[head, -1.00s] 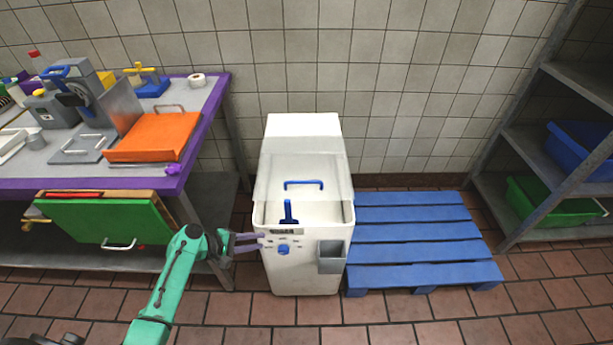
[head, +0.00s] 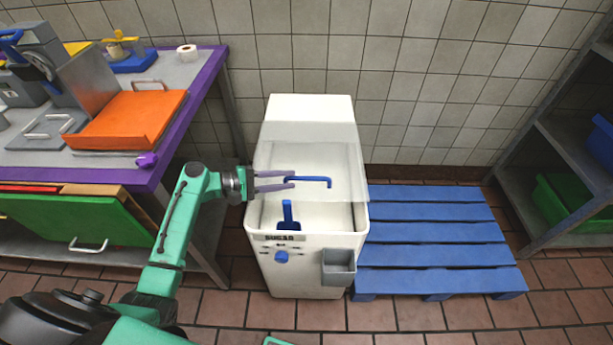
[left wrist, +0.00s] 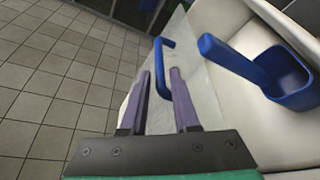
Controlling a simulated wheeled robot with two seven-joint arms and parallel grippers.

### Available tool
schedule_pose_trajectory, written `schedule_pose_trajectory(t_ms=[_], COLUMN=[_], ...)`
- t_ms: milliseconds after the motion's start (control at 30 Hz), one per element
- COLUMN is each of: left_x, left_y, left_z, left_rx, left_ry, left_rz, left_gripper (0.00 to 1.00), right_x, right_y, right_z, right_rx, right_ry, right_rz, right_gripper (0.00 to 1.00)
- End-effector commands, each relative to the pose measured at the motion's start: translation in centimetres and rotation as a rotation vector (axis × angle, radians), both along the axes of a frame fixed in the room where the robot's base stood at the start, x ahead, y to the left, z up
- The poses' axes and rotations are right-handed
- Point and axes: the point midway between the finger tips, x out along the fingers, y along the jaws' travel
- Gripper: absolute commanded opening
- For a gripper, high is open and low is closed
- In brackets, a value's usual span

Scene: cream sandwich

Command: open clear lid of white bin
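The white bin (head: 310,118) stands against the tiled wall, with a label reading SUGAR on its front. Its clear lid (head: 345,165) lies over the rear part of the top and carries a blue bar handle (head: 312,179). A blue scoop (head: 288,215) is in front of the lid's lower edge; it also shows in the left wrist view (left wrist: 262,72). My left gripper (head: 293,180) is open, its two purple fingers at the left end of the handle. In the left wrist view the handle (left wrist: 167,50) is at and just beyond the parted fingertips (left wrist: 160,71); contact is unclear. My right gripper is out of view.
A purple-edged table (head: 185,130) with an orange board (head: 128,118) stands left, close to my left arm. A blue pallet (head: 435,240) lies right of the bin. A grey shelf (head: 560,150) with tubs is at far right. A grey holder (head: 339,266) hangs on the bin's front.

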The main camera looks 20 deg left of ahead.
Motion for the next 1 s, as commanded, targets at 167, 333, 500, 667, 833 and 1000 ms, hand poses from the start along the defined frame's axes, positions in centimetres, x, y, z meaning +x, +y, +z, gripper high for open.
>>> schedule_pose_trajectory(t_ms=[167,333,500,667,833,1000], left_x=[1.9,3.0,3.0,3.0,3.0,3.0], left_y=[-3.1,-4.7,-4.8,-4.8,-4.7,-4.7], left_z=[-0.6,-1.1,-1.2,-1.2,-1.2,-1.2], left_rx=[-0.002,-0.001,0.001,0.001,0.001,0.001], left_ry=[0.000,0.002,0.001,0.001,0.001,0.001], left_rz=[-0.001,0.001,0.002,0.002,0.002,0.002], left_gripper=[0.29,0.29,0.29,0.00,0.00,0.00], right_x=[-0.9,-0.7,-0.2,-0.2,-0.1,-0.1], right_y=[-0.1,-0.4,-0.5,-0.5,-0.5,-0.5], right_z=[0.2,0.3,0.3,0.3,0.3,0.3], right_rx=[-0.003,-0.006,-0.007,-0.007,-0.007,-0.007], right_ry=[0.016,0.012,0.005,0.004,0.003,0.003], right_rz=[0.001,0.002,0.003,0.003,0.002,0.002], right_gripper=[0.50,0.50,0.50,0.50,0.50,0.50])
